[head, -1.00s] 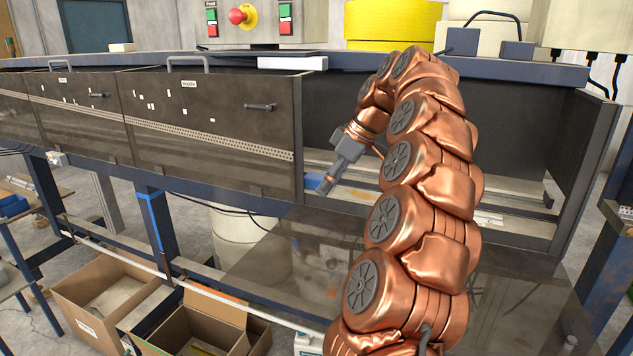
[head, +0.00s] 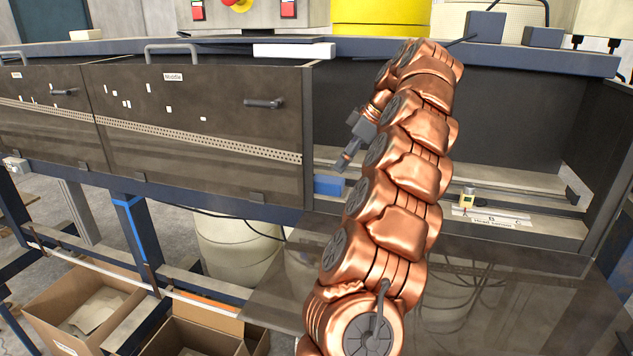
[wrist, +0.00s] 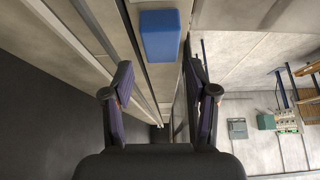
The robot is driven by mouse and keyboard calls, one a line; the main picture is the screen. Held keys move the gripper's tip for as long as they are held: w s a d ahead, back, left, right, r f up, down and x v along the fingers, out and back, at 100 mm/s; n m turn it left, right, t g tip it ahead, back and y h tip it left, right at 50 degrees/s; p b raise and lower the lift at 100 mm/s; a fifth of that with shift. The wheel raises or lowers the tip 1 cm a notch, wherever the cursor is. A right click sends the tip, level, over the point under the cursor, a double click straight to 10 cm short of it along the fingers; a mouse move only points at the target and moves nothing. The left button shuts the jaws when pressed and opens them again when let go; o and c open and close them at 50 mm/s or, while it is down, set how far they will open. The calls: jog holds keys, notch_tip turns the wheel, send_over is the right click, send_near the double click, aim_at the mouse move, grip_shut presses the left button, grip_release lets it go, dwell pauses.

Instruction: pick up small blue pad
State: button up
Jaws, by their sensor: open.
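The small blue pad (head: 328,185) sits at the left end of the open bay, on its front ledge beside the dark panel. In the wrist view the blue pad (wrist: 160,36) shows at the top middle, ahead of and between the fingers. My gripper (head: 342,163) is just above and right of the pad in the head view. In the wrist view my gripper (wrist: 158,75) has its two fingers spread apart with nothing between them. The pad appears apart from the fingers, though the exact gap is hard to tell.
The dark panel with a handle (head: 200,120) closes the bay on the left. A white bar (head: 293,51) lies on the upper beam. Cardboard boxes (head: 85,305) stand below.

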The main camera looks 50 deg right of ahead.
aim_at(329, 179)
jog(key=shift+a+x, duration=0.25)
jog(key=shift+x, duration=1.2)
jog(key=shift+p+x, duration=1.1)
jog(key=shift+x, duration=1.4)
jog(key=shift+d, duration=0.1)
jog(key=shift+c, duration=0.2)
jog(key=c, duration=0.6)
jog(key=shift+r+b, duration=0.1)
jog(key=shift+b, duration=0.3)
